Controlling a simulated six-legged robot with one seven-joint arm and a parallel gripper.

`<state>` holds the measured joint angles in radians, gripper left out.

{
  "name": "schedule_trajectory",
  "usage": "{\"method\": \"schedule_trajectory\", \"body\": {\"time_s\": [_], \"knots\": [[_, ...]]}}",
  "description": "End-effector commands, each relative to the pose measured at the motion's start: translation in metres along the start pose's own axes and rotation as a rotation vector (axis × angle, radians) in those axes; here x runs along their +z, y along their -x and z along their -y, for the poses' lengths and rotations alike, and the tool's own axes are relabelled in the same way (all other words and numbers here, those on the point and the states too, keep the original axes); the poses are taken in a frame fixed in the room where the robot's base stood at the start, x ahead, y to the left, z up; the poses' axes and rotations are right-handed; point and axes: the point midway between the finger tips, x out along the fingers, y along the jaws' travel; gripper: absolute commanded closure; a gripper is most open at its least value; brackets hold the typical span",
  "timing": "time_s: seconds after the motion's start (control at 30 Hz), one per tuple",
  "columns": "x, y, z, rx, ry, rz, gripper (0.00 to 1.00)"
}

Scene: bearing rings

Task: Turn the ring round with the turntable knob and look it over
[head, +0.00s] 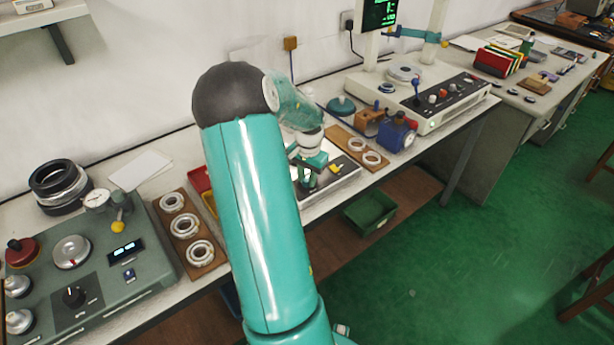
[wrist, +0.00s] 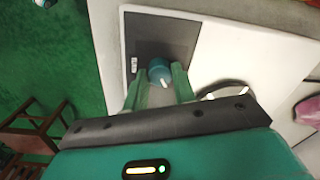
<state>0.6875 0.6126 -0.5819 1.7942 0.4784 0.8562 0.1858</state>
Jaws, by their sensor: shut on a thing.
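My gripper (wrist: 160,78) has its two green fingers on either side of a small teal turntable knob (wrist: 158,68) with a white pointer mark, and is shut on it. The knob stands on a dark panel (wrist: 180,34) set in a pale housing. In the head view my gripper (head: 307,181) is low over this station, partly hidden by my arm. A curved pale edge (wrist: 222,91) beside the right finger may be part of a ring or turntable; most of it is covered by my wrist, so I cannot tell.
A wooden board (head: 208,228) with several rings lies left of my arm, beside a grey-green gauge unit (head: 150,277). Another board (head: 343,143) with two rings lies to the right, near a blue device (head: 398,133). A green bin (head: 370,213) sits below the bench.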

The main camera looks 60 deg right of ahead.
Motion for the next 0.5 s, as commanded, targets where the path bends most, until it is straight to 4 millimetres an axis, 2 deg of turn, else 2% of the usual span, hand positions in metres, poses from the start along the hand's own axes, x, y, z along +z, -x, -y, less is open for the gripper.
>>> {"method": "schedule_trajectory", "body": {"time_s": [0.47,0.5], "knots": [[-0.0002,0.0011,0.0004,-0.002,-0.027,-0.002,0.96],[-0.0002,0.0012,0.0004,-0.002,-0.027,-0.002,0.72]]}}
